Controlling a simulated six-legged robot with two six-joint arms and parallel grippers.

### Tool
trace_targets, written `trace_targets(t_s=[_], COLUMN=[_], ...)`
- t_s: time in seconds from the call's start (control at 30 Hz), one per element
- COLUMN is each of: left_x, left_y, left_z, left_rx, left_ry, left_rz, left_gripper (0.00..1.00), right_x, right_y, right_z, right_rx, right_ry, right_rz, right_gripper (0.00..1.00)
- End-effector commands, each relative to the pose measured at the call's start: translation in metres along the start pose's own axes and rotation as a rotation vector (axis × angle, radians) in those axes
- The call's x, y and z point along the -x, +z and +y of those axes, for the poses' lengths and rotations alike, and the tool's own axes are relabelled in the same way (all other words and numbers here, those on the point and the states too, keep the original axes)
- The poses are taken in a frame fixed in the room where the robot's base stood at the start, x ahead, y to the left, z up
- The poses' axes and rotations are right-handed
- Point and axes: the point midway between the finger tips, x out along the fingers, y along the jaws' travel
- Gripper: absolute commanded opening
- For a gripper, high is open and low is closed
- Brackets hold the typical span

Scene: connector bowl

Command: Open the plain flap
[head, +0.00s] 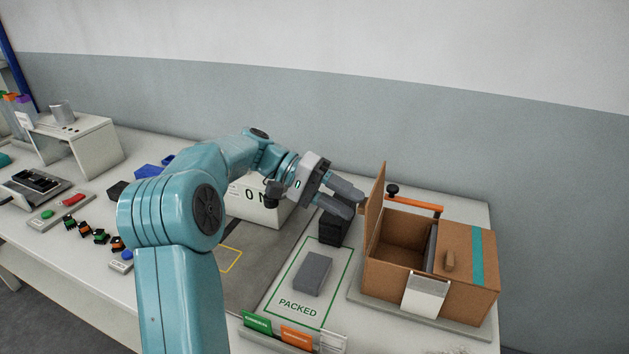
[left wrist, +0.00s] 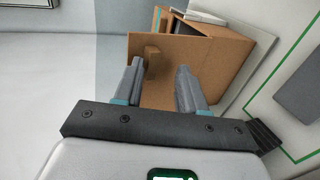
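The brown cardboard box (head: 386,275) stands on a grey base at the right of the table. Its plain flap (head: 375,210) stands upright at the box's left edge, so the left part of the box is open. The taped flap (head: 477,262), with a teal strip, lies shut over the right part. My left gripper (head: 354,201) is just left of the plain flap. In the left wrist view its fingers (left wrist: 160,68) are apart and point at the flap (left wrist: 212,55), with the flap's small tab (left wrist: 152,63) near the left finger. I see no grip on the tab. My right gripper is out of view.
An orange bar (head: 415,204) with a black knob is behind the box. A black block (head: 332,229) stands below my left gripper. A grey block (head: 312,273) lies on the PACKED mat. Cards (head: 297,337) stand at the front edge.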

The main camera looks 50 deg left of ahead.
Motion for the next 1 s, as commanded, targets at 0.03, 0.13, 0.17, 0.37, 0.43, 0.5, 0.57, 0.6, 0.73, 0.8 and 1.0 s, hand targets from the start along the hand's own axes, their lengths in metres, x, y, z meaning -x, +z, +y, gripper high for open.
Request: trace_targets(t_s=[0.03,0.13,0.17,0.37,0.43,0.5,0.57,0.6,0.73,0.8,1.0], left_x=[0.012,0.038,0.047,0.102,0.119,0.131,0.136,0.139,0.145,0.147,0.147], left_y=[-0.001,-0.001,-0.001,-0.001,0.0,0.0,0.0,0.0,0.001,0.001,0.001], left_z=[-0.001,0.0,0.0,0.002,0.002,0.009,0.009,0.008,0.005,0.003,0.001], left_rx=[0.0,-0.001,0.0,-0.001,-0.001,0.002,0.002,0.001,0.0,-0.001,-0.002], left_ry=[-0.002,-0.002,-0.002,0.0,0.0,0.002,0.003,0.003,0.003,0.003,0.003], left_rz=[0.006,0.008,0.008,0.007,0.006,0.002,0.002,0.002,0.001,0.002,0.001], left_gripper=[0.4,0.4,0.4,0.4,0.4,0.4,0.4,0.4,0.4,0.4,0.4], right_x=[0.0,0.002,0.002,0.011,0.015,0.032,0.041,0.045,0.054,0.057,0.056], right_y=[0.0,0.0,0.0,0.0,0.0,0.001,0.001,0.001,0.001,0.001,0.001], right_z=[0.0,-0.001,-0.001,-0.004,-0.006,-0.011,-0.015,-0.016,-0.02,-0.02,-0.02], right_rx=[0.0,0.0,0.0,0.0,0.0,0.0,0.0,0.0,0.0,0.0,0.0], right_ry=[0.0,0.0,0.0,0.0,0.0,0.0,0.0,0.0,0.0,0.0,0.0], right_rz=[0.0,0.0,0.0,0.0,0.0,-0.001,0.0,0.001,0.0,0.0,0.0], right_gripper=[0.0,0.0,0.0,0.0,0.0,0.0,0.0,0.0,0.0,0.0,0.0])
